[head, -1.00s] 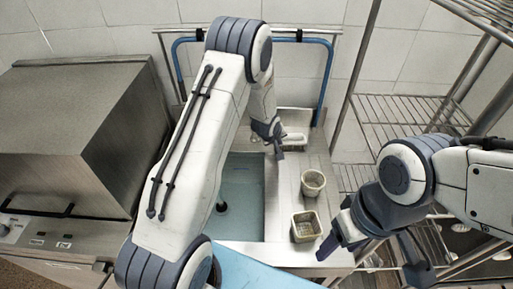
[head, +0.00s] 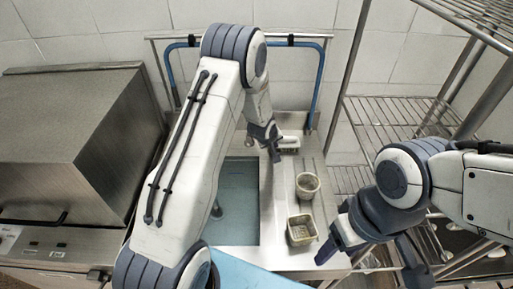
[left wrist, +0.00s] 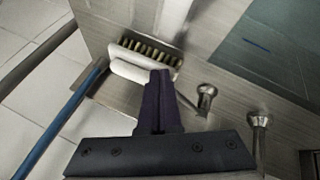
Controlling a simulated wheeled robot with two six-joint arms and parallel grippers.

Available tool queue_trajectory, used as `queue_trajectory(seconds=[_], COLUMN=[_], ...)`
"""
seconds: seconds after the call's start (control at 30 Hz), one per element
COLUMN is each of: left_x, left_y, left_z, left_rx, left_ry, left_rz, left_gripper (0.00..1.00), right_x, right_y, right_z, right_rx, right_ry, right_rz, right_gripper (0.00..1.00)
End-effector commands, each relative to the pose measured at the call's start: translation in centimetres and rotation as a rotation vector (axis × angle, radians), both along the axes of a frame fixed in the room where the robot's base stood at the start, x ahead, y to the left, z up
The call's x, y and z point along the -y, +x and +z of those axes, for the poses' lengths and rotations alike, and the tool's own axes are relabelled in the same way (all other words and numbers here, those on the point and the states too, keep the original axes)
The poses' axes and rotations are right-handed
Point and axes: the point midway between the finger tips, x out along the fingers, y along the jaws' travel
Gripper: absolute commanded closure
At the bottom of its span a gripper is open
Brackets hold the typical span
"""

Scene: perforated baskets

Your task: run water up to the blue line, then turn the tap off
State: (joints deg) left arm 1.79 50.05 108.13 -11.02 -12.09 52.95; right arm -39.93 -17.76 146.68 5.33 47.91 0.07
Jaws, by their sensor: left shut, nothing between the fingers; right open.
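The sink basin (head: 241,230) is in the middle of the head view, with bluish water (head: 238,190) in it. A short blue line (left wrist: 257,44) shows on the basin in the left wrist view. Two metal tap fittings (left wrist: 205,95) and (left wrist: 260,120) stand near the basin's edge; their setting is unclear. My left gripper (head: 275,152) is shut and empty above the sink's back deck; its closed fingers (left wrist: 160,76) overlap the brush in the wrist view, contact unclear. My left arm hides the tap and basin's left side in the head view. My right gripper (head: 368,250) is open and empty, right of the counter.
A white brush (head: 289,142) lies on the back deck. Two perforated baskets (head: 307,185) and (head: 301,229) stand right of the basin. A blue pipe (head: 320,75) frames the back. A wire rack (head: 385,115) is at right, a steel box (head: 70,140) at left.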

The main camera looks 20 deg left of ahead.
Motion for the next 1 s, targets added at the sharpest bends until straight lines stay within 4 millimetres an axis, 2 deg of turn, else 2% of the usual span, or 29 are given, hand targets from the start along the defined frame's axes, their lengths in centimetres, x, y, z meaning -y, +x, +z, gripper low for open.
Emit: queue_trajectory(seconds=[0.17, 0.43, 0.57, 0.6, 0.8, 1.0], left_x=[0.8, 2.9, 3.8, 3.9, 4.4, 4.5], left_y=[-2.0, -4.3, -5.3, -5.5, -6.1, -6.3], left_z=[0.7, 5.1, 7.0, 7.6, 8.8, 9.0], left_rx=[-0.001, 0.006, 0.005, 0.002, 0.0, 0.0], left_ry=[0.0, 0.0, -0.002, 0.0, 0.0, 0.0], left_rz=[-0.009, -0.01, -0.009, -0.009, -0.008, -0.008], left_gripper=[1.0, 1.0, 1.0, 1.0, 1.0, 1.0], right_x=[0.0, 0.0, 0.0, 0.0, 0.0, 0.0], right_y=[0.0, 0.0, 0.0, 0.0, 0.0, 0.0], right_z=[-0.1, -1.9, -2.4, -2.0, -1.7, -1.7], right_rx=[0.0, 0.0, 0.0, 0.0, 0.0, 0.0], right_ry=[0.0, 0.0, 0.0, 0.0, 0.0, 0.0], right_rz=[0.0, 0.001, 0.001, 0.001, 0.001, 0.001], right_gripper=[0.36, 0.36, 0.36, 0.36, 0.36, 0.36])
